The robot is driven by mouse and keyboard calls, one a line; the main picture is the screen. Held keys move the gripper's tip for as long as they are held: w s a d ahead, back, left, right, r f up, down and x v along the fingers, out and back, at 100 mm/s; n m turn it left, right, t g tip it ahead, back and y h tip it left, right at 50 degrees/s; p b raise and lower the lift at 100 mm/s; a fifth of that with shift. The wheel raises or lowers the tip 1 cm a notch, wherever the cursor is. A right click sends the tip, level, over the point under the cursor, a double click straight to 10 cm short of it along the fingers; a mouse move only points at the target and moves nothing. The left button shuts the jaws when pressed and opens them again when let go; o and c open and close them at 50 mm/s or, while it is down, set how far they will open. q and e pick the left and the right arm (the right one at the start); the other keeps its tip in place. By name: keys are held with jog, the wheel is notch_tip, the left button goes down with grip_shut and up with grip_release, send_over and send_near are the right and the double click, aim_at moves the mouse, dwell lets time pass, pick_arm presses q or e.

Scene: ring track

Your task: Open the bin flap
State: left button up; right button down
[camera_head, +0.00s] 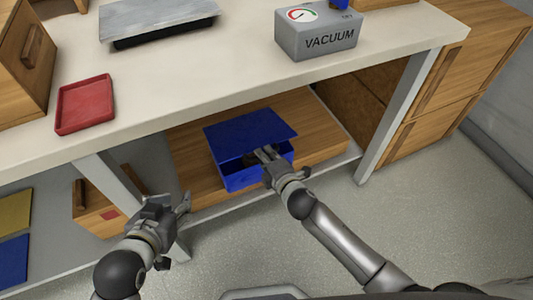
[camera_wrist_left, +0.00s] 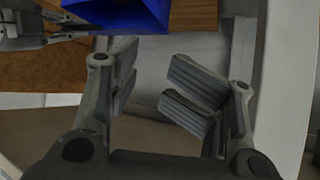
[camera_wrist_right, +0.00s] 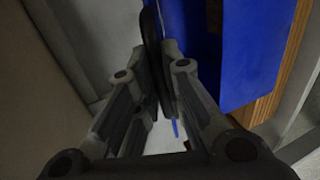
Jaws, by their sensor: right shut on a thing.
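The blue bin (camera_head: 240,176) stands on the wooden shelf under the table. Its blue flap (camera_head: 245,130) is raised at the front, with a dark gap between it and the bin's front wall. My right gripper (camera_head: 265,154) is at the flap's front edge. In the right wrist view its fingers (camera_wrist_right: 163,85) are closed around a dark curved strip (camera_wrist_right: 157,45), which seems to be part of the flap; blue surfaces fill the upper right there. My left gripper (camera_head: 174,203) is open and empty, left of and in front of the bin. Its fingers stand apart in the left wrist view (camera_wrist_left: 155,80).
The tabletop above the bin carries a grey vacuum box (camera_head: 318,38), a red tray (camera_head: 84,104) and a grey plate (camera_head: 158,18). A light table leg (camera_head: 395,125) stands right of the bin, and another (camera_head: 115,183) stands left. Wooden drawers (camera_head: 440,125) are at the right.

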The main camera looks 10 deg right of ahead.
pick_arm(q)
jog(key=shift+s+a+f+g+y+p, duration=0.7)
jog(key=shift+s+a+f+g+p, duration=1.4)
jog(key=shift+s+f+g, duration=2.45)
pick_arm(e)
jog(key=w+r+p, duration=0.1)
jog(key=r, duration=0.1)
jog(key=w+r+p, duration=0.1)
jog(key=r, duration=0.1)
jog(key=w+a+r+p, duration=0.1)
jog(key=w+r, duration=0.1)
jog(key=shift+r, duration=0.35)
pick_arm(q)
notch_tip(320, 180, down, 8)
jog(key=d+t, duration=0.1)
jog(key=shift+s+r, duration=0.15)
jog(key=shift+s, duration=0.3)
pick_arm(e)
jog(key=shift+w+r, duration=0.2)
jog(key=shift+w, duration=0.05)
pick_arm(q)
jog(key=shift+d, duration=0.1)
pick_arm(e)
jog(key=c, duration=1.5)
grip_release()
jog(key=shift+s, duration=0.1)
